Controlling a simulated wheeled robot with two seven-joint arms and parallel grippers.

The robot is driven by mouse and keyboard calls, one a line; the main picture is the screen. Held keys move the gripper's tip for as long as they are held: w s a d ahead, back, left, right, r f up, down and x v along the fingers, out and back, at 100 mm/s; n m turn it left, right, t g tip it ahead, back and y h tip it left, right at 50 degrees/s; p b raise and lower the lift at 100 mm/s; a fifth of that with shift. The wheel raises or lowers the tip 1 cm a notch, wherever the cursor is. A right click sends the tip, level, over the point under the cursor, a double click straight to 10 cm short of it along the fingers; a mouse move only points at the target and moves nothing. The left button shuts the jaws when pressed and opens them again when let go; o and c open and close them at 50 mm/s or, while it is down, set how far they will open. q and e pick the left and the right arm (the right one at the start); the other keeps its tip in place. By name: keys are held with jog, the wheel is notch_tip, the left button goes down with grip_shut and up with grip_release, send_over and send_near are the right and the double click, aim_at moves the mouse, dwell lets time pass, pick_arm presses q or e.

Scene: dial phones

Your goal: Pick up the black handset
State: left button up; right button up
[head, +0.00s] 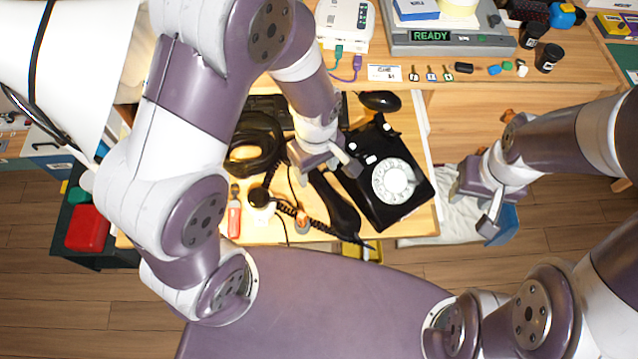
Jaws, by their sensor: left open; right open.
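A black dial telephone (415,206) with a white dial sits on the wooden desk. The black handset (340,212) lies off its cradle on the desk, along the phone's left side and slanting down to the right. Its upper end is partly hidden by my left gripper (325,163), which hovers over that end with its jaws open. I cannot tell whether a finger touches it. A black coiled cord (290,211) lies left of the handset. My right gripper (478,208) is open and empty, off to the right of the phone, beyond the desk's side edge.
A black mouse (380,101) lies behind the phone. A black coiled cable (252,150) and a red-handled tool (234,217) lie to the left. A shelf behind holds a white router (345,28), a grey device (450,45) showing "READY", and small parts.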

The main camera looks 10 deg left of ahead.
aim_at(318, 180)
pick_arm(q)
jog(key=f, duration=0.2)
jog(key=f+b, duration=0.1)
jog(key=f, duration=0.2)
jog(key=shift+s+d+f, duration=0.1)
jog(key=shift+d+f, duration=0.15)
jog(key=shift+f, duration=0.1)
jog(key=shift+r, duration=0.1)
grip_shut()
